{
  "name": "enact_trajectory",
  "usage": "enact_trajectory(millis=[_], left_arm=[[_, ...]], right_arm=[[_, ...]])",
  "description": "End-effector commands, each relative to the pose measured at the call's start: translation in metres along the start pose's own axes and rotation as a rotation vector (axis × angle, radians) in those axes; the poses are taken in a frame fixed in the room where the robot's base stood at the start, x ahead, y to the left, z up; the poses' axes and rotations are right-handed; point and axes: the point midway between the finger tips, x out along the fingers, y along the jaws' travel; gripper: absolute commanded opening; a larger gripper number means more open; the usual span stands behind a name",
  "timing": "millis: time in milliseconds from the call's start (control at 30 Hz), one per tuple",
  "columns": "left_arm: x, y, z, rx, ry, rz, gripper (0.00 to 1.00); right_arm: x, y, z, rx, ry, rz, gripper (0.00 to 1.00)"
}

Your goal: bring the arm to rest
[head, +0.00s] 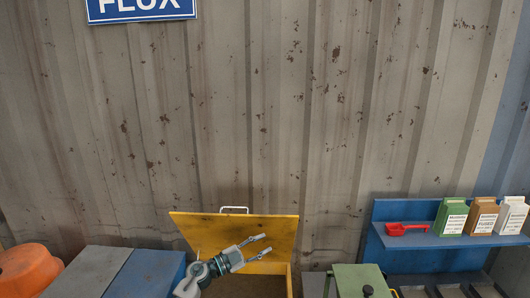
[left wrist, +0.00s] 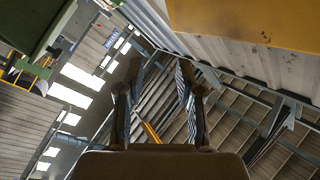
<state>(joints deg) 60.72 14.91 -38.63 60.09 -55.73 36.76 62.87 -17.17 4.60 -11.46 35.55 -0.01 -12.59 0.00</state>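My left gripper (head: 262,246) shows at the bottom of the head view, in front of a yellow box with its lid (head: 285,228) raised. Its two fingers are spread apart with nothing between them. In the left wrist view the same gripper (left wrist: 161,75) has its fingers apart and empty, with the building's interior behind them. My right gripper is not in view.
A blue shelf (head: 410,208) at the right holds a red scoop (head: 407,229) and green (head: 450,218), brown (head: 481,217) and white (head: 511,216) cartons. A green object (head: 358,281) stands right of the yellow box. A blue-grey box (head: 147,274) and an orange object (head: 28,270) are left.

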Motion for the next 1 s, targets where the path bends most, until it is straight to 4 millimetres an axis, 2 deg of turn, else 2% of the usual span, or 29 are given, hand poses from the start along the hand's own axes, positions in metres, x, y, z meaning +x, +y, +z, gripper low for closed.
enact_trajectory(millis=[33, 67, 167, 267, 367, 500, 600, 700, 800, 1000], left_arm=[[-0.006, 0.019, 0.010, -0.046, 0.006, -0.109, 0.36], [-0.011, 0.026, 0.015, -0.072, 0.000, -0.184, 0.36], [-0.044, 0.049, 0.039, -0.174, -0.082, -0.421, 0.36], [-0.095, 0.081, 0.070, -0.297, -0.242, -0.615, 0.36], [-0.157, 0.128, 0.100, -0.433, -0.460, -0.746, 0.36], [-0.241, 0.207, 0.123, -0.608, -0.777, -0.804, 0.36], [-0.298, 0.268, 0.122, -0.725, -0.997, -0.774, 0.36], [-0.342, 0.319, 0.109, -0.818, -1.172, -0.711, 0.36], [-0.373, 0.356, 0.092, -0.884, -1.296, -0.641, 0.36], [-0.417, 0.409, 0.057, -0.976, -1.464, -0.507, 0.36]], right_arm=[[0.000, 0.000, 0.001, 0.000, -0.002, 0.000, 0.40], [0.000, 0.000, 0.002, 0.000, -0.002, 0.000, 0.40], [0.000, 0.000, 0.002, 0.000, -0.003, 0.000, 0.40], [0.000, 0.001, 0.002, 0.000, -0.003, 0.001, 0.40], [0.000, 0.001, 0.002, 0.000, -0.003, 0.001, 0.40], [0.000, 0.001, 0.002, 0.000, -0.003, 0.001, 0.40], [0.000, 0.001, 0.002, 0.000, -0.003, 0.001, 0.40], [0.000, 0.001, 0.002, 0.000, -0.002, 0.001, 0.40], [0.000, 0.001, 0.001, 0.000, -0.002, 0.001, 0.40], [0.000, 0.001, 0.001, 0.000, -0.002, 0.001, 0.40]])
